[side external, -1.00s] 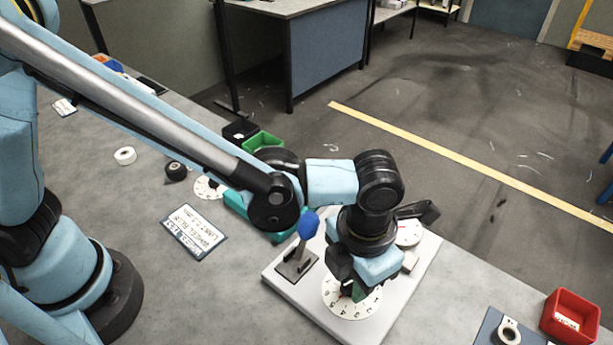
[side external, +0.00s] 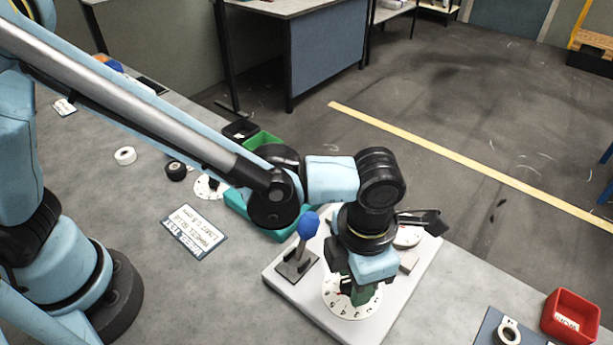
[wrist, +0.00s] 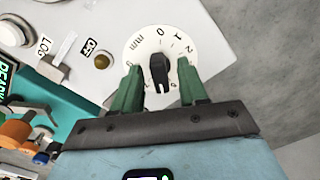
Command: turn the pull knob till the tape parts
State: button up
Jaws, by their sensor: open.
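The pull knob (wrist: 158,72) is a black pointer knob on a white numbered dial marked "mm". Its pointer is near the 0 in the wrist view. In the side external view the dial (side external: 341,306) lies on the pale base plate, and the knob is hidden by my gripper. My gripper (wrist: 159,66) has its green fingers on either side of the knob, open, with a gap visible at each side. It also shows above the dial in the side view (side external: 353,290). I cannot make out the tape in either view.
A blue-ball lever (side external: 308,227) stands left of the dial on the plate. A red bin (side external: 571,316) stands at the lower right.

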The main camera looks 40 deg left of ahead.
notch_tip(320, 180, up, 7)
jog(key=shift+f, duration=0.15)
dwell(0.4)
jog(key=w+a+r+n+t, duration=0.1)
jog(key=w+a+n, duration=0.1)
jog(key=a+n, duration=0.3)
jog(key=w+a+r+n+t+h, duration=0.1)
jog(key=w+a+n, duration=0.2)
jog(key=a+n, duration=0.3)
jog(key=w+a+r+n+t, duration=0.1)
jog(key=w+a+n+t, duration=0.1)
jog(key=a+n, duration=0.3)
jog(key=shift+w+a+r+n, duration=0.15)
jog(key=shift+w+n, duration=0.1)
jog(key=shift+n, duration=0.5)
jog(key=shift+w+a+r+n, duration=0.1)
jog(key=shift+w+n, duration=0.15)
jog(key=shift+n, duration=0.55)
jog(key=shift+w+a+r+n, duration=0.15)
jog(key=shift+w+n, duration=0.1)
jog(key=shift+n, duration=0.5)
jog(key=s+a+n+t, duration=0.1)
jog(key=s+a+n, duration=0.2)
jog(key=a+n, duration=0.3)
jog(key=s+a+n+t+y, duration=0.1)
jog(key=s+a+n, duration=0.3)
jog(key=n, duration=1.2)
jog(key=a+t, duration=0.1)
jog(key=a, duration=0.2)
jog(key=shift+s, duration=0.15)
